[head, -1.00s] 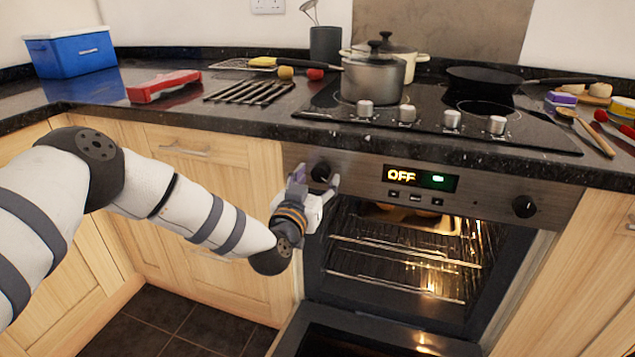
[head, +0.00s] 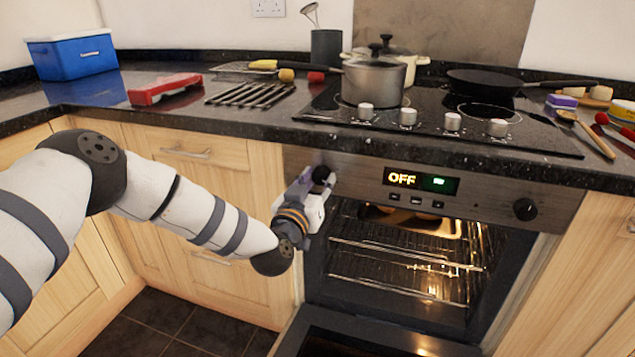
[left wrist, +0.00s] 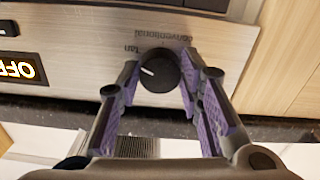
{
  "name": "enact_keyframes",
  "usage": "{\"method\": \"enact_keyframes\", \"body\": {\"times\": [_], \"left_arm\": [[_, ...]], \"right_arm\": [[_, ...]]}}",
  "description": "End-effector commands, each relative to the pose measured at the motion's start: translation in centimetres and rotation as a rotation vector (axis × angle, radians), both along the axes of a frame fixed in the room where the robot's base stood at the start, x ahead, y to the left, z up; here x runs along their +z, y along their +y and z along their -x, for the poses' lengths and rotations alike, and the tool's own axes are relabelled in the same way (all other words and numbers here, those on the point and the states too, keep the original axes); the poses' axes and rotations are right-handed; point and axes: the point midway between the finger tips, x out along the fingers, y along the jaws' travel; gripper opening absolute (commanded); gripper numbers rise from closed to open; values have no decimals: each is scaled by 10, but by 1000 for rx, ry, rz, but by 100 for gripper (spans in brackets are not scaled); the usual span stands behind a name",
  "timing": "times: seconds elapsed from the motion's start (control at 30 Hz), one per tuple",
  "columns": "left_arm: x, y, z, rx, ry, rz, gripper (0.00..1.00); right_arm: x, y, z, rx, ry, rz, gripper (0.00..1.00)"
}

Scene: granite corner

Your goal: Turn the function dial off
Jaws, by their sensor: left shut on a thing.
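The function dial (head: 321,173) is the black round knob at the left end of the oven's steel panel. It also shows in the left wrist view (left wrist: 158,72), with a white pointer mark toward picture left and upside-down lettering, "conventional" and "fan", beside it. My left gripper (head: 318,184) is at the dial. In the left wrist view its purple-padded fingers (left wrist: 160,74) stand on both sides of the dial, shut on it. The oven display (head: 420,180) reads OFF with a small green sign. My right gripper is not in view.
The oven door (head: 350,340) hangs open below, with lit racks and a tray inside. Another black knob (head: 525,209) is at the panel's right end. Above are the hob with silver knobs (head: 408,117), a steel pot (head: 372,82) and a pan (head: 484,80).

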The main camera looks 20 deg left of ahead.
Motion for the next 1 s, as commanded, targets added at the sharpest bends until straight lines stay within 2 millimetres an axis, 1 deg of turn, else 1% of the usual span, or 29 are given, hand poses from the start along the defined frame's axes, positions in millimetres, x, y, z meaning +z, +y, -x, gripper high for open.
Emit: {"method": "enact_keyframes", "body": {"times": [0.57,1.0], "left_arm": [[-1,-1,0,1,0,525,6],[-1,-2,0,1,2,944,6]], "right_arm": [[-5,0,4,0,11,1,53],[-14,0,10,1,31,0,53]]}}
